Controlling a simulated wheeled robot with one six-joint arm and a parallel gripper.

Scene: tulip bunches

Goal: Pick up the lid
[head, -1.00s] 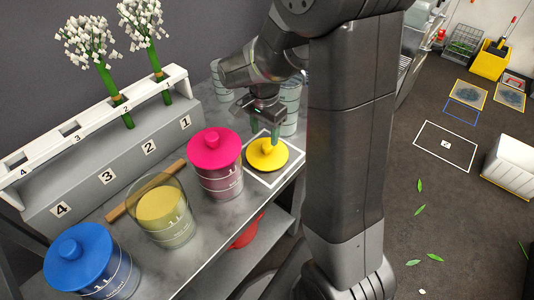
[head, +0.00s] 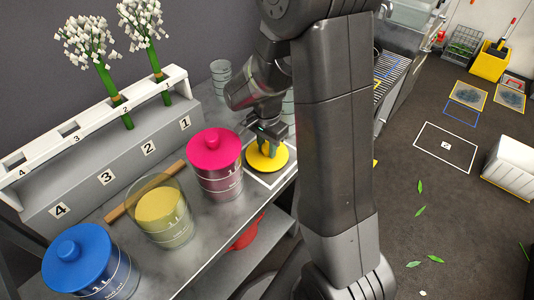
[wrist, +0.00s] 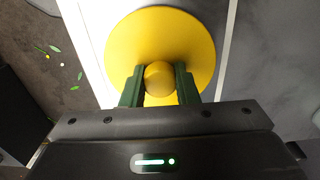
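The yellow lid (head: 279,160) lies flat inside a white-outlined square on the grey counter, to the right of the canister with the pink lid. In the wrist view the round yellow lid (wrist: 130,45) shows a ball-shaped knob at its near part. My gripper (wrist: 159,82) has its two green fingers on either side of the knob, very close to it. I cannot tell whether they touch it. In the head view my gripper (head: 266,143) is down at the lid and covers part of its knob.
The pink-lidded canister (head: 215,175) stands close left of the lid. An open canister with yellow contents (head: 163,215) and a blue-lidded canister (head: 90,265) stand further left. Glass jars (head: 220,75) are behind. The white square outline (head: 285,177) lies near the counter edge.

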